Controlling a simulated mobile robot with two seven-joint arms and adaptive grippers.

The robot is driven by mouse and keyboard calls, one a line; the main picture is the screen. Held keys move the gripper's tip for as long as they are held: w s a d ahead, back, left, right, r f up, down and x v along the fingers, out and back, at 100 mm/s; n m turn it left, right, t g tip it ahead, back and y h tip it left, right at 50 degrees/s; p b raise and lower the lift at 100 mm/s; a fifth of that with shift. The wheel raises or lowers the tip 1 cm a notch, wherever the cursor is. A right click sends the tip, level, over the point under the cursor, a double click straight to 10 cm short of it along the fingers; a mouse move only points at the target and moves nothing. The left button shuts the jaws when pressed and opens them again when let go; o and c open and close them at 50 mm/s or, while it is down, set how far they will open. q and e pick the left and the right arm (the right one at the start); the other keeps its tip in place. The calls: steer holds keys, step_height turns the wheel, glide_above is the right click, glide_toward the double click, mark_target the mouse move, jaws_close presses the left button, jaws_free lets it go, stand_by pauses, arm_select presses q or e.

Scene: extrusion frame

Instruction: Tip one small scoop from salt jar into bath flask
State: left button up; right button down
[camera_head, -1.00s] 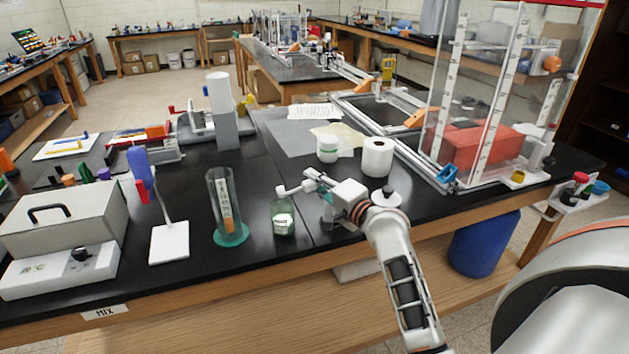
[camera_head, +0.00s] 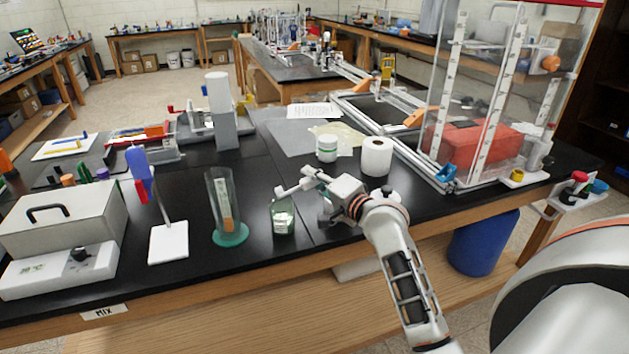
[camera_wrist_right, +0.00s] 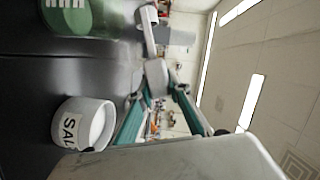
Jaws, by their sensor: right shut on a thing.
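The bath flask (camera_head: 284,220) is a small greenish glass vessel with a white label, standing on the black bench. Part of it shows at the top left of the right wrist view (camera_wrist_right: 75,18). My right gripper (camera_head: 318,180) is shut on a white scoop (camera_head: 291,189). The scoop reaches left and slopes down, its far end over the flask's mouth in the head view. The scoop also shows between the teal fingers in the wrist view (camera_wrist_right: 150,30). I cannot tell whether it holds salt. The salt jar (camera_wrist_right: 84,125), white and open with white contents, stands beside the flask. My left gripper is out of view.
A tall glass cylinder on a green base (camera_head: 231,238) stands left of the flask. A white plate stand (camera_head: 168,243) and a grey box (camera_head: 62,212) are farther left.

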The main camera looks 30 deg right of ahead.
mark_target(279, 190)
steer(key=a+r+n, duration=0.1)
steer(key=n, duration=0.1)
steer(key=a+r+n+g+h, duration=0.1)
steer(key=r+n, duration=0.1)
steer(key=w+a+r+n+h, duration=0.1)
steer(key=n, duration=0.1)
steer(key=shift+a+r+g, duration=0.25)
steer(key=shift+a+g, duration=0.05)
steer(key=shift+g, duration=0.1)
steer(key=a+n, duration=0.1)
steer(key=a+r+n+h, duration=0.1)
steer(key=a+n, duration=0.1)
steer(key=w+a+n+g+h, duration=0.1)
steer(key=a+n, duration=0.1)
steer(key=shift+a+r, duration=0.1)
steer(key=shift+r, duration=0.2)
step_height(279, 190, up, 2)
steer(key=shift+r, duration=0.85)
